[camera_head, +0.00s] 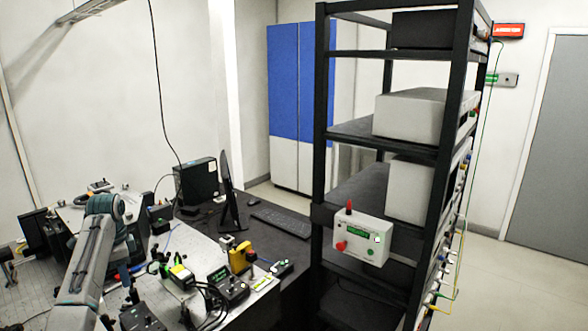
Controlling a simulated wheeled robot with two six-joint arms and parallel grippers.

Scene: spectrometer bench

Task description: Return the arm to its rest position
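My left arm (88,262) rises from the bottom left, over the optical bench, and bends at a grey joint with teal rings. My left gripper (124,272) points down behind this bend, low over the bench among small instruments. Its fingers are small and partly hidden by the arm, so I cannot tell whether they are open or hold anything. My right arm and gripper are not in view.
The bench (205,252) carries a yellow device (241,258), a black control box (228,287) and cables close to the arm. A monitor (231,195) and keyboard (282,222) stand behind. A black rack (319,130) with a control box (361,239) stands right.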

